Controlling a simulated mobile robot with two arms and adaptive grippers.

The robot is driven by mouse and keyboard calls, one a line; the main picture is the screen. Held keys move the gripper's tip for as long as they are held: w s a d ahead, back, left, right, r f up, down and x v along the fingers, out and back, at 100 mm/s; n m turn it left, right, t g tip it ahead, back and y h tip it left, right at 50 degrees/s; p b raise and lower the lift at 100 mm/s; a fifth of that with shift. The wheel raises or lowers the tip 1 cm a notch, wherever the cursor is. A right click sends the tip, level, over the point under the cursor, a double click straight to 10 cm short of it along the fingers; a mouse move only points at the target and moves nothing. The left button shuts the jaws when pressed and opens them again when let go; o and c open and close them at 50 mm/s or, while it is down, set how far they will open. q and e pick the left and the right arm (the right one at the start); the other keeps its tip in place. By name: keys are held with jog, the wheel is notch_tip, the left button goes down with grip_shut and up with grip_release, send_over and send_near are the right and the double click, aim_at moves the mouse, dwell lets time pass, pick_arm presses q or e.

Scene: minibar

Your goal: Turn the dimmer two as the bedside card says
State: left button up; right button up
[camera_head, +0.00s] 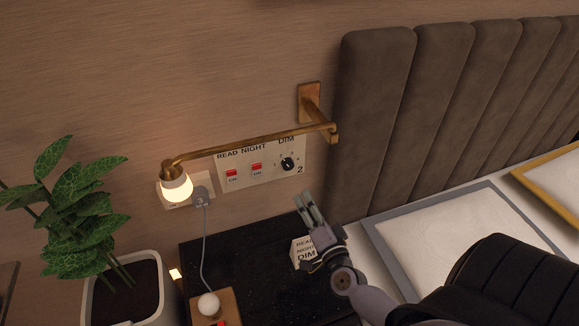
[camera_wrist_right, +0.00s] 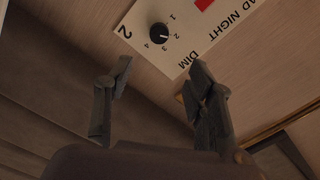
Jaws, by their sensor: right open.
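The dimmer knob (camera_head: 288,164) is black and round, on a pale wall panel (camera_head: 262,178) under the word DIM, with a large 2 at its lower right. In the right wrist view the knob (camera_wrist_right: 159,33) has small numbers 1 to 4 around it; its pale mark appears to face near 2 or 3, too small to be sure. My right gripper (camera_head: 308,204) is open and empty, below and right of the knob, apart from it; its fingers (camera_wrist_right: 158,72) also show in the wrist view. My left gripper is out of view.
Two red switches (camera_head: 232,174) sit left of the knob. A brass lamp arm (camera_head: 250,141) with a lit bulb (camera_head: 176,187) crosses above the panel. The black nightstand (camera_head: 240,270) is below, with a plant (camera_head: 80,205) at left and a padded headboard (camera_head: 375,120) at right.

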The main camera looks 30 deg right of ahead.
send_near(289, 167)
jog(key=x, duration=0.7)
jog(key=shift+w+d, duration=0.15)
jog(key=shift+w, duration=0.55)
jog(key=shift+w+d, duration=0.1)
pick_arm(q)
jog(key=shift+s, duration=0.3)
pick_arm(e)
jog(key=shift+c, duration=0.4)
jog(key=c, duration=1.1)
